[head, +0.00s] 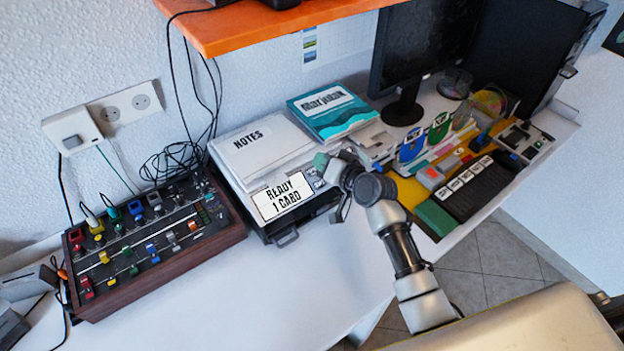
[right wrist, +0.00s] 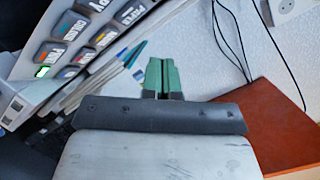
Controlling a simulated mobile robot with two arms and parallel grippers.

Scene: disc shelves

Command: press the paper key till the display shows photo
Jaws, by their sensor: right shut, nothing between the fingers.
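The printer (head: 240,180) stands against the wall with a lid reading NOTES. Its white display (head: 283,197) on the front reads READY 1 CARD. My right gripper (head: 321,161) is beside the display at the printer's right front corner, shut and empty. It hides most of the keys in the head view. In the right wrist view, the green fingertips (right wrist: 158,76) are together, with the grey key panel (right wrist: 70,45) to their upper left. I cannot tell whether the fingertips touch anything. My left gripper is not in view.
A mixer-like box (head: 150,245) with coloured knobs stands left of the printer. A teal box (head: 328,108) lies behind. A monitor (head: 420,50) and trays with coloured items (head: 460,175) fill the right. An orange shelf (head: 270,27) hangs above. The desk front is clear.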

